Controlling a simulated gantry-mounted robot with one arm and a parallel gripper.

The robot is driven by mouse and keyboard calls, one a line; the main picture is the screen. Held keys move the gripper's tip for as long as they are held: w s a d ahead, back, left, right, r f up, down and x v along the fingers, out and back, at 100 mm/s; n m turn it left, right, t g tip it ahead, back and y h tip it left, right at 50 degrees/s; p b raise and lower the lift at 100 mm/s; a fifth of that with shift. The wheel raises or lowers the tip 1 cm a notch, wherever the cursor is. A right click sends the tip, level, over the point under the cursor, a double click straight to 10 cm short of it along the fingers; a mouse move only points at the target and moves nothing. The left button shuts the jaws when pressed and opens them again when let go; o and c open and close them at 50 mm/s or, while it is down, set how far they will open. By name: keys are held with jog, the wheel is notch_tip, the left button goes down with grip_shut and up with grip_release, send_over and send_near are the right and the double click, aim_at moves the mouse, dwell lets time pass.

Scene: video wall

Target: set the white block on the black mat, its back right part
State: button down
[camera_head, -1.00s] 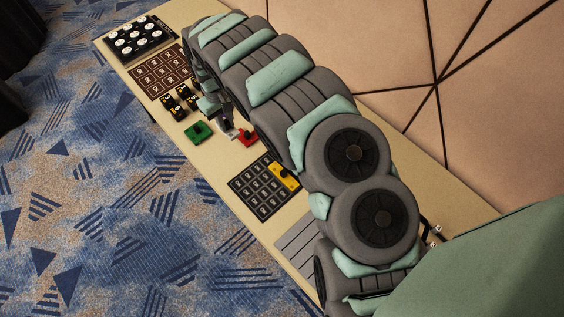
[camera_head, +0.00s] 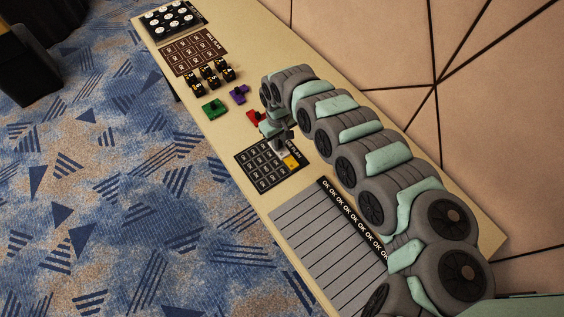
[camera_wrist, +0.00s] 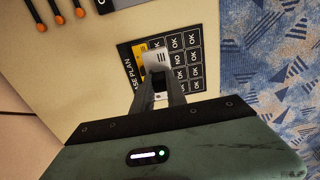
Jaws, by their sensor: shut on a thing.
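My gripper (camera_wrist: 160,85) is shut on the white block (camera_wrist: 157,60), which sits between its fingertips in the wrist view. In the head view, my gripper (camera_head: 281,141) is over the far right part of the black mat (camera_head: 256,172), and the white block there is mostly hidden by the fingers. The mat has a grid of printed cells and also shows in the wrist view (camera_wrist: 195,72). A yellow block (camera_head: 291,160) lies on the mat's right part, close beside the white block. I cannot tell whether the white block touches the mat.
A red block (camera_head: 254,117), a green block (camera_head: 213,108) and a purple block (camera_head: 238,94) lie beyond the mat. Several black pieces stand by a brown mat (camera_head: 190,50). A grey lined panel (camera_head: 318,245) lies nearer. Orange-tipped rods (camera_wrist: 58,19) show in the wrist view.

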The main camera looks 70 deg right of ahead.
notch_tip(320, 180, down, 11)
jog(key=shift+f+b, duration=0.15)
jog(key=shift+b, duration=0.8)
notch_tip(320, 180, down, 3)
jog(key=shift+a+r+b, duration=0.1)
jog(key=shift+b, duration=0.5)
jog(key=c, duration=1.3)
grip_release()
jog(key=shift+c, duration=0.2)
jog(key=r+p, duration=0.1)
jog(key=r, duration=0.4)
jog(key=r+p, duration=0.2)
jog(key=r, duration=0.3)
jog(key=shift+d+r, duration=0.2)
jog(key=shift+r, duration=0.15)
jog(key=shift+a+r, duration=0.1)
jog(key=shift+r, duration=0.6)
